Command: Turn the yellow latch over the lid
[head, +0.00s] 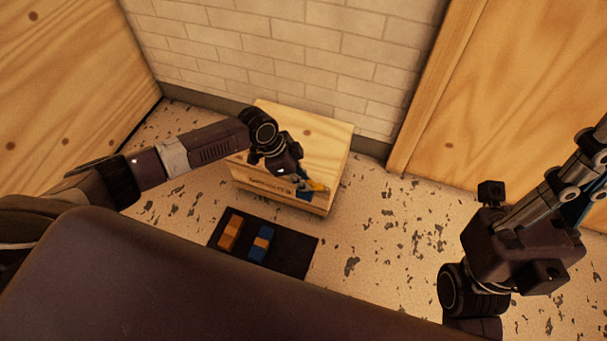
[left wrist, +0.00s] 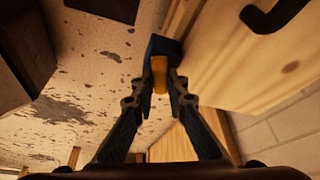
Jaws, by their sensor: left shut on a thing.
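The wooden box (head: 318,132) stands on the floor against the brick wall, its pale lid on top. The yellow latch (head: 317,186) is at the box's front right edge. My left gripper (head: 303,184) is at that edge, shut on the latch. In the left wrist view the yellow latch (left wrist: 159,73) sits between the two fingertips, with a dark blue piece right behind it. The fingers hide part of the latch, and I cannot tell its exact angle to the lid. My right arm's end (head: 520,250) is at the right, away from the box; its fingers are not clear.
A black mat (head: 291,264) lies on the floor before the box, bearing an orange pack (head: 230,234) and a blue pack (head: 260,244). A black handle (left wrist: 275,14) shows on the wood in the left wrist view. Wooden panels stand at both sides. Speckled floor is clear right of the box.

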